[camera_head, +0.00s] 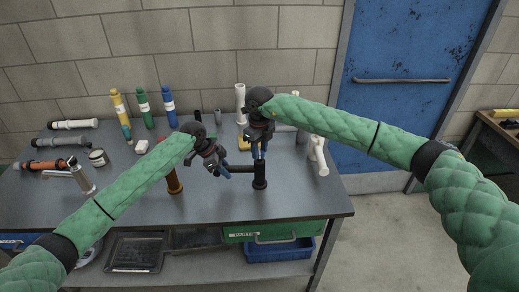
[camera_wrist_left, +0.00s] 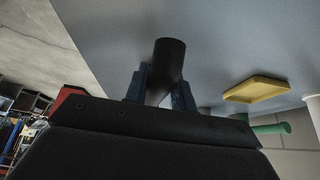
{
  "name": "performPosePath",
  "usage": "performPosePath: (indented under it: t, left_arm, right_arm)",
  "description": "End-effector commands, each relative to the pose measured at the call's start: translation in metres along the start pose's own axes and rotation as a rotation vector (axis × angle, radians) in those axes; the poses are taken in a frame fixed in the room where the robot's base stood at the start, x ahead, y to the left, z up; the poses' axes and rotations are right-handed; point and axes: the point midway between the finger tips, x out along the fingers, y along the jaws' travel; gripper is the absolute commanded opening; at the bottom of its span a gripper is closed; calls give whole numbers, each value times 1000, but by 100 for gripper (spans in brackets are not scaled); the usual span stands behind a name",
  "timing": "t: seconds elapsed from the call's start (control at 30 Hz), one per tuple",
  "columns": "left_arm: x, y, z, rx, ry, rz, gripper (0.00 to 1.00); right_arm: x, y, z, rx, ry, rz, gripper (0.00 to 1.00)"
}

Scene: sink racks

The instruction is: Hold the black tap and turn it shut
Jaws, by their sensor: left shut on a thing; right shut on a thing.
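The black tap (camera_head: 260,180) stands upright near the front edge of the grey workbench, right of centre, with its spout (camera_head: 239,169) pointing left. My left gripper (camera_head: 225,172) is shut on the left end of the spout. In the left wrist view the dark round spout (camera_wrist_left: 169,58) sits between the blue fingers of this gripper (camera_wrist_left: 162,88). My right gripper (camera_head: 259,153) points down and is shut on the top of the black tap. Its fingers and dark body hide the tap's upper part, so the handle's angle cannot be told.
A brown tap (camera_head: 174,182) stands to the left, partly behind my left arm. A silver tap (camera_head: 82,178) is farther left. Bottles (camera_head: 143,108) and white pipes (camera_head: 240,100) stand at the back. A yellow tray (camera_wrist_left: 257,89) shows in the left wrist view.

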Motion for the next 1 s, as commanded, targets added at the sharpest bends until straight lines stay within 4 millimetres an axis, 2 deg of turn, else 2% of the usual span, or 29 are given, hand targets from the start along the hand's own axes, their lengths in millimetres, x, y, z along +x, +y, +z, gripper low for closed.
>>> performPosePath:
  t: [0.33,0.37,0.47,0.77,0.87,1.0]
  left_arm:
    - [0,0,0,0,0,1,5]
    - [0,0,0,0,0,1,5]
    - [0,0,0,0,0,1,5]
    - [0,0,0,0,0,1,5]
    - [0,0,0,0,0,1,5]
    - [0,0,0,0,0,1,5]
  right_arm:
    - [0,0,0,3,-1,0,10]
    - [0,0,0,3,-1,0,35]
    - [0,0,0,2,0,0,55]
    - [-1,0,0,2,0,0,56]
    - [-6,0,0,2,-1,-1,56]
    - [-24,0,0,1,-1,-1,56]
